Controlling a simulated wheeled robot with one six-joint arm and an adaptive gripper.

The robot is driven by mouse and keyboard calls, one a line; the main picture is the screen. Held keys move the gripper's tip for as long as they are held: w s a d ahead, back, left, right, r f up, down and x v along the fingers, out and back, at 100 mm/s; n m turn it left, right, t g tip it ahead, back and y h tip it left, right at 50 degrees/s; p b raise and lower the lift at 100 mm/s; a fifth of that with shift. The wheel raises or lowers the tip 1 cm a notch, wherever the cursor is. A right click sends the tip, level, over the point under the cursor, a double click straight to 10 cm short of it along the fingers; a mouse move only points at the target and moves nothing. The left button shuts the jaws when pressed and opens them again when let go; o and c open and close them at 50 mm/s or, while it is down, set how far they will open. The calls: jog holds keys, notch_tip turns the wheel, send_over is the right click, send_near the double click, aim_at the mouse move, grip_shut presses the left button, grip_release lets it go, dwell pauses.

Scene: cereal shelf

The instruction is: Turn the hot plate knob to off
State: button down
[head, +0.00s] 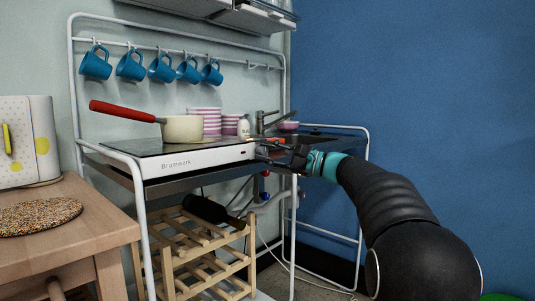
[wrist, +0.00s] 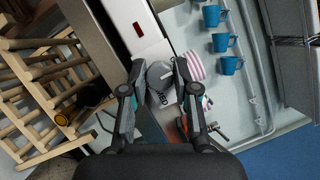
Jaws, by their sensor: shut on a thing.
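The hot plate (head: 215,156) has a white front panel and a dark top, and stands on the metal-framed kitchenette. My gripper (head: 268,151) is at the right end of this panel in the head view. In the wrist view, the grey round knob (wrist: 159,76) with a pale pointer mark sits between the fingertips of my gripper (wrist: 159,68). The fingers are shut on the knob from both sides. A small red indicator (wrist: 137,29) shows on the panel. In the head view the knob is hidden by my gripper.
A cream saucepan (head: 183,129) with a red handle stands on the hot plate. Striped cups (head: 206,121) and a tap (head: 264,121) are behind. Blue mugs (head: 131,66) hang above. A wooden rack (head: 203,254) is below, and a wooden table (head: 75,222) is at left.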

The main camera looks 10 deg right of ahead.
dwell(0.3)
jog(key=c, duration=0.9)
grip_release()
